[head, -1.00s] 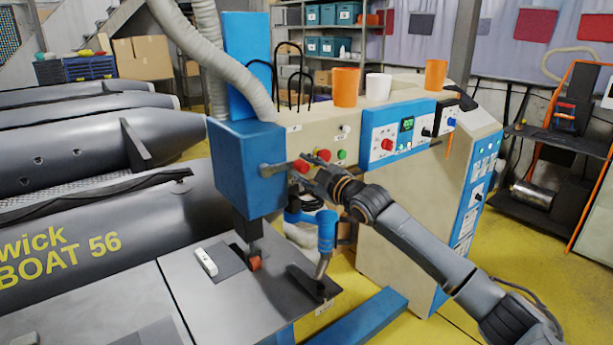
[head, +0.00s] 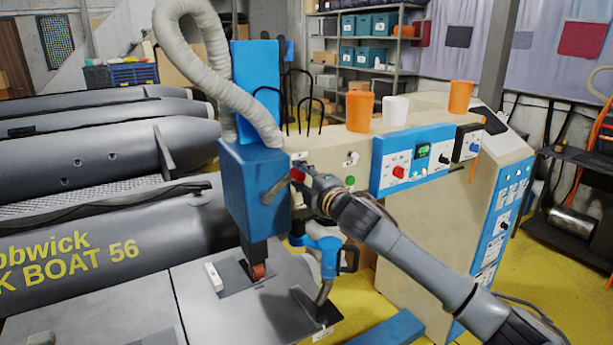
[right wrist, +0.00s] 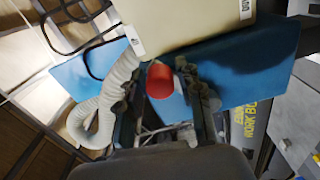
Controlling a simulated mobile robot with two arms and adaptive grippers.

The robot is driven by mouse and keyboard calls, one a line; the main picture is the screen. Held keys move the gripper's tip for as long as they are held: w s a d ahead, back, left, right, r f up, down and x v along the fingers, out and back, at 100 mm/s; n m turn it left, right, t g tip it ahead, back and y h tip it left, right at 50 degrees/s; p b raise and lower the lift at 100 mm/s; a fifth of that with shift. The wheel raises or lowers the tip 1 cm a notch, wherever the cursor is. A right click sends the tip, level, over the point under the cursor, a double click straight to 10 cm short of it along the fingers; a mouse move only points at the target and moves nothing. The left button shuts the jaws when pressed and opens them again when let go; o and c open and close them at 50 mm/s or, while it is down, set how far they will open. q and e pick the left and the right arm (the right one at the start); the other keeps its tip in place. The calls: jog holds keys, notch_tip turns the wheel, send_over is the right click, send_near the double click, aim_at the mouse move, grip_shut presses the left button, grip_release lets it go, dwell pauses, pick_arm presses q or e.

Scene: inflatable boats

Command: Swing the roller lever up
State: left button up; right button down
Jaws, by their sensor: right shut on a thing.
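The roller lever (head: 276,190) is a short grey bar on the side of the blue machine head (head: 253,193). It slants up to the right and ends in a red knob (head: 297,175). My right gripper (head: 302,176) is shut on this knob. In the right wrist view the red knob (right wrist: 160,80) sits between the two dark fingers. The small orange-red roller (head: 258,271) is below the head, close above the grey work table (head: 215,312). My left gripper is not in view.
The beige cabinet (head: 405,240) with a control panel (head: 420,158) stands just right of the gripper. Orange and white cups (head: 395,109) stand on top. A blue-handled nozzle (head: 328,262) hangs below. Grey inflatable boats (head: 90,240) fill the left.

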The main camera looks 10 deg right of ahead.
jog(key=shift+a+r, duration=0.2)
jog(key=shift+r, duration=0.3)
jog(key=c, duration=1.1)
grip_release()
jog(key=shift+o, duration=0.2)
jog(key=shift+a+f, duration=0.1)
jog(key=shift+f, duration=0.1)
jog(key=shift+s, duration=0.1)
jog(key=shift+f, duration=0.1)
jog(key=v, duration=1.2)
